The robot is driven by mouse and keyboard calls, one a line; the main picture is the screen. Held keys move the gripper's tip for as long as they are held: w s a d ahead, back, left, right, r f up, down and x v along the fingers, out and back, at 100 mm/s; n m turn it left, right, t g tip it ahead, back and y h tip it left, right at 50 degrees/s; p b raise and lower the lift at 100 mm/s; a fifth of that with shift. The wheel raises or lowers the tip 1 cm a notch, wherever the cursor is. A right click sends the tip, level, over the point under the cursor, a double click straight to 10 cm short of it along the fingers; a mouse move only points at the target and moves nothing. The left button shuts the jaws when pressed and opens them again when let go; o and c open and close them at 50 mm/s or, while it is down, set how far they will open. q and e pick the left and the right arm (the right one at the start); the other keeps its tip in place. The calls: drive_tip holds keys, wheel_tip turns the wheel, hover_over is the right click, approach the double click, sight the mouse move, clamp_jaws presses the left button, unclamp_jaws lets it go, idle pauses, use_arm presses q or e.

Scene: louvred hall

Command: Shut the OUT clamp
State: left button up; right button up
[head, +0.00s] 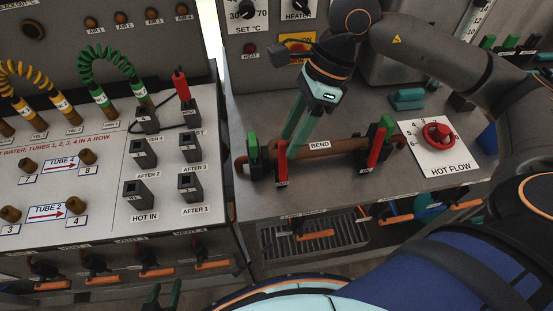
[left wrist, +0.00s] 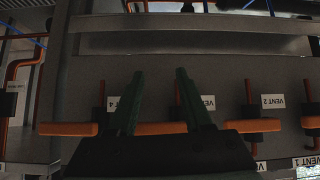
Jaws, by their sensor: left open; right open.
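The brown BEND tube (head: 330,146) lies on the grey bench with a clamp at each end. The left clamp has a red lever (head: 281,163), and the right clamp has a red lever (head: 376,147); both stand raised. Small tags lie below them, too small to read, so I cannot tell which is OUT. My right gripper (head: 291,140) is open, its teal fingers pointing down at the tube by the left clamp; I cannot tell whether they touch it. My left gripper (head: 164,294) is low, below the bench front. In the left wrist view its fingers (left wrist: 159,75) are apart.
A red HOT FLOW knob (head: 438,134) is right of the tube. Black sockets, one with a red plug (head: 182,84), are on the left panel. A grate (head: 350,236) is below.

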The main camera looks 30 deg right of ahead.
sight(283, 163)
drive_tip(key=x, duration=0.7)
drive_tip(key=shift+a+f+p, duration=0.2)
drive_tip(key=shift+f+p, duration=0.1)
drive_tip(key=shift+p, duration=0.05)
drive_tip(key=shift+c, duration=0.3)
clamp_jaws()
idle(0.7)
